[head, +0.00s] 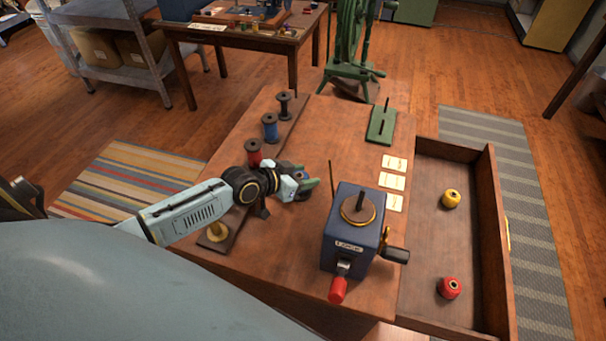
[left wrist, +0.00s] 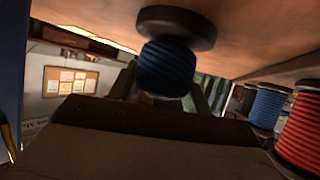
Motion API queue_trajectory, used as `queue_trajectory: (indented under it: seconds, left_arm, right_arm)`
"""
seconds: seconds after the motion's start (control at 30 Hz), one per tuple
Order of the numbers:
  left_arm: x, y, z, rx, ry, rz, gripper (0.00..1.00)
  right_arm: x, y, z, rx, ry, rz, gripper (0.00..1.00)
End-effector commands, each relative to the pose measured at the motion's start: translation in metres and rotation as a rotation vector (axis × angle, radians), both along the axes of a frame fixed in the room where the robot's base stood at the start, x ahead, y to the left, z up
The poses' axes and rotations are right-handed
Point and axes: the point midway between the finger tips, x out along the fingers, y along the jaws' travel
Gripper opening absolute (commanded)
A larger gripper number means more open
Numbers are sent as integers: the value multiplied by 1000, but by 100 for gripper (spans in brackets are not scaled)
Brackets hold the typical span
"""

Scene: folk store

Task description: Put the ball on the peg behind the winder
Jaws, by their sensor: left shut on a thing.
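My left gripper (head: 306,186) is low over the table, left of the winder, and mostly hides what it holds in the head view. In the left wrist view, which looks upside down, a blue wound ball (left wrist: 165,72) sits between the fingers. A dark round disc (left wrist: 176,27) lies between the ball and the tabletop; whether they are joined I cannot tell. The winder (head: 352,240) is a blue box with a round top plate and a red-handled crank. My right gripper is not in view.
Black (head: 284,105), blue (head: 270,127) and red (head: 254,152) spools stand on a strip at the left. An open drawer (head: 430,235) at right holds yellow and red spools.

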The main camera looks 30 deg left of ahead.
Motion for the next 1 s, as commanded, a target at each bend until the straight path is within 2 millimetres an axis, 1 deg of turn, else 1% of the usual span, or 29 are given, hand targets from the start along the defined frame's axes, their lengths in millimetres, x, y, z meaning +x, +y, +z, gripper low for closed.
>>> queue_trajectory:
  seconds: [0.27,0.3,0.47,0.77,0.87,1.0]
  left_arm:
    - [0,0,-1,0,-1,0,26]
    - [0,0,-1,0,-1,0,53]
    - [0,0,-1,0,0,0,73]
    - [0,0,1,0,-1,0,73]
    - [0,0,12,0,-1,-1,73]
    - [0,0,38,0,-3,-2,73]
  right_arm:
    - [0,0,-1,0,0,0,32]
    - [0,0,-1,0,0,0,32]
    - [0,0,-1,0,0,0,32]
    - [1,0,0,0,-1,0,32]
    - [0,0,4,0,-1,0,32]
    - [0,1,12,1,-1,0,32]
